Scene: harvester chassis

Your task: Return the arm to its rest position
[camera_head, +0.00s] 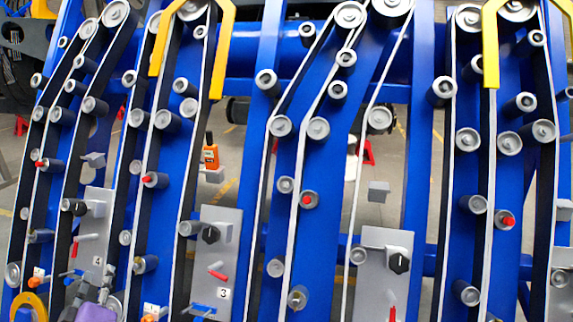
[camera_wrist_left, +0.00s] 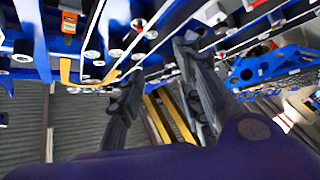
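My left gripper (camera_head: 88,284) shows at the lower left corner of the head view, in front of the grey panel marked 4 (camera_head: 96,226). Only its dark fingers and a purple part of my arm show there. In the left wrist view the two dark fingers (camera_wrist_left: 157,78) stand apart with nothing between them, so it is open. Blue chassis parts and white belts lie beyond the fingertips. I cannot tell whether the fingers touch anything. My right gripper is in neither view.
The blue harvester chassis (camera_head: 421,130) fills the head view, with belts and many rollers. Grey panels with black knobs, such as panel 3 (camera_head: 217,252), stick out low. Yellow bars (camera_head: 490,45) hang at the top. Floor shows through gaps. A yellow curved part (camera_head: 29,304) is beside my gripper.

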